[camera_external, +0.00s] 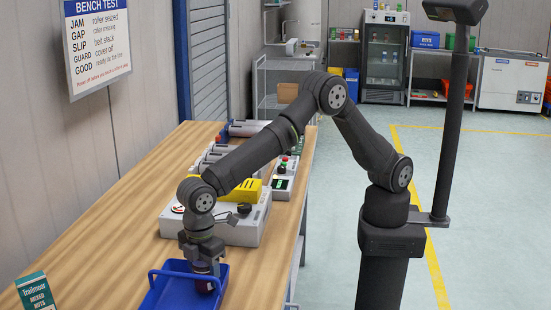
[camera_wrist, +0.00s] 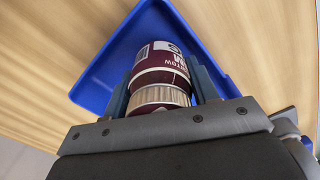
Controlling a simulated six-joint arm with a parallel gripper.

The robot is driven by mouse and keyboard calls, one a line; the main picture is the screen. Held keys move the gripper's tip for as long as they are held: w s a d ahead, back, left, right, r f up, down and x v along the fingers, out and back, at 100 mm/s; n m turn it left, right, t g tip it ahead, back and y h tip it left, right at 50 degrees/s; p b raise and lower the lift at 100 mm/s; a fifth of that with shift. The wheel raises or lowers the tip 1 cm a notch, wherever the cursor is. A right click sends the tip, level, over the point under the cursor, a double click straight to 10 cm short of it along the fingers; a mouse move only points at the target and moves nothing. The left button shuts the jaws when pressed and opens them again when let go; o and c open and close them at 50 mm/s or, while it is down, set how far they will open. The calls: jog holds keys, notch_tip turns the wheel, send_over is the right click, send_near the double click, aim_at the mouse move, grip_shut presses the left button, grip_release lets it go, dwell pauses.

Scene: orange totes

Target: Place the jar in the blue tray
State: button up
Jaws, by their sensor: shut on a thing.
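The jar (camera_wrist: 160,62) is dark red with a white label and a pale ribbed lid. It lies between the two fingers of my gripper (camera_wrist: 162,88) in the wrist view, and the gripper is shut on it. The blue tray (camera_wrist: 97,72) is behind the jar in that view. In the external view my gripper (camera_external: 205,268) points down over the blue tray (camera_external: 166,292), with the jar's dark red lower part just visible below the fingers. I cannot tell whether the jar touches the tray floor.
A green mixed nuts box (camera_external: 35,291) stands on the wooden bench (camera_external: 110,243) left of the tray. A grey test unit (camera_external: 235,232) with a yellow block (camera_external: 243,190) is behind the tray. A small control box (camera_external: 284,178) stands farther back.

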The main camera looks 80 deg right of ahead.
jog(key=shift+f, duration=0.55)
jog(key=shift+f, duration=0.15)
jog(key=o, duration=0.9)
jog(key=shift+o, duration=0.2)
notch_tip(320, 180, up, 12)
jog(key=shift+r, duration=0.15)
